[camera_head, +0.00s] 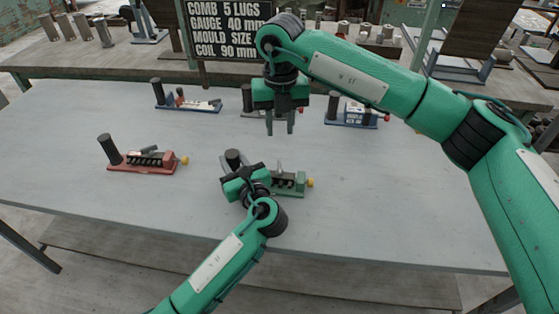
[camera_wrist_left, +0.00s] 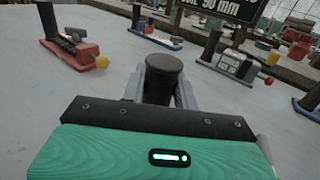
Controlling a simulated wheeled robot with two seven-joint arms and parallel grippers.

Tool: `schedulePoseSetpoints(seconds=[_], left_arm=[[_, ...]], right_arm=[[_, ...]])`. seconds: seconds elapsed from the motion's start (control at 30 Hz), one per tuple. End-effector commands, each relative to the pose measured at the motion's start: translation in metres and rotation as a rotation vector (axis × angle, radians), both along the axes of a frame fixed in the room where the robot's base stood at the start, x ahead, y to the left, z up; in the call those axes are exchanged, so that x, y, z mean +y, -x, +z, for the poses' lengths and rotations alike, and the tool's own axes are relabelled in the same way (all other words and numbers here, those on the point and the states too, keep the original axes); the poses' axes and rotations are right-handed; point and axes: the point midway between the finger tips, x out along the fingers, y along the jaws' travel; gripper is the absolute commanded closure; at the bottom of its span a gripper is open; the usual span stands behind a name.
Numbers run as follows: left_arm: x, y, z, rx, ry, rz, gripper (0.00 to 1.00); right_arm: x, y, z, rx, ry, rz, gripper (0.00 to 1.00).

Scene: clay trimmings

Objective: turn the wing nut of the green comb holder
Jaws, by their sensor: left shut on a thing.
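The green comb holder (camera_head: 289,182) lies near the middle front of the table, with a yellow knob (camera_head: 310,183) at its right end. I cannot make out which part is its wing nut. My left gripper (camera_head: 233,166) is shut on the holder's dark upright post (camera_head: 232,157). In the left wrist view the post (camera_wrist_left: 163,78) stands between the two fingers, and the gripper body hides the rest of the holder. My right gripper (camera_head: 280,128) points down above the table behind the green holder, fingers apart and empty.
A red holder (camera_head: 141,166) lies to the left on the grey table (camera_head: 400,205). A blue holder (camera_head: 190,106), a grey holder (camera_head: 258,112) and another blue holder (camera_head: 352,117) line the back. A sign (camera_head: 230,28) stands behind. The right front is clear.

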Motion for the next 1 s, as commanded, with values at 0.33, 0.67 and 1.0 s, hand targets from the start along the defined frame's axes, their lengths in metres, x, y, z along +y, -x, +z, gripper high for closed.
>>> schedulePoseSetpoints(seconds=[0.33,0.67,1.0], left_arm=[[0.0,0.0,0.0,0.001,0.001,0.0,1.0],[0.0,0.0,0.0,0.001,0.001,0.0,1.0],[0.0,0.0,0.0,0.001,0.001,0.0,1.0]], right_arm=[[0.001,0.0,-0.033,0.001,0.011,-0.04,0.7],[0.001,0.001,-0.096,0.0,0.01,-0.039,0.7],[0.001,0.0,-0.119,-0.002,0.009,-0.038,0.7]])
